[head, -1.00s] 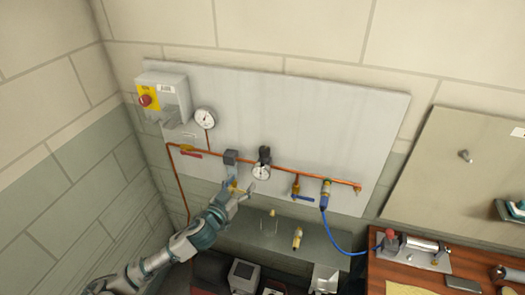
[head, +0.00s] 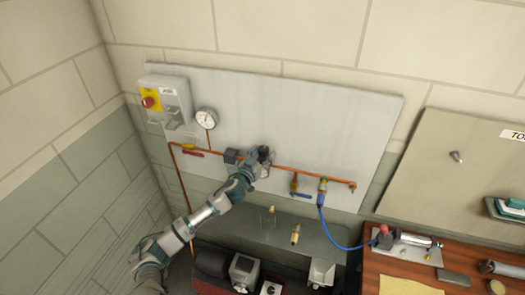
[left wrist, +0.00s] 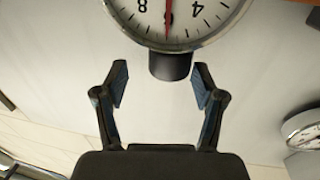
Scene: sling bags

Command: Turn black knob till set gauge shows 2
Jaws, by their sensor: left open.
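The black knob (left wrist: 170,66) shows in the left wrist view just under the rim of a white round gauge (left wrist: 190,25). The gauge is cut off by the top edge; its red needle is vertical and its reading is unclear. My left gripper (left wrist: 161,72) is open, with one finger on each side of the knob and gaps between. In the head view the knob (head: 264,151) sits on the copper pipe, and my left gripper (head: 254,168) is in front of it, hiding most of its gauge. My right gripper is not in view.
A grey panel (head: 310,125) carries the copper pipe, a second gauge (head: 205,118), a box with a red button (head: 150,102), and a blue-handled valve (head: 301,194). A blue hose (head: 340,238) runs to a wooden bench (head: 400,275). A shelf (head: 245,228) lies below.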

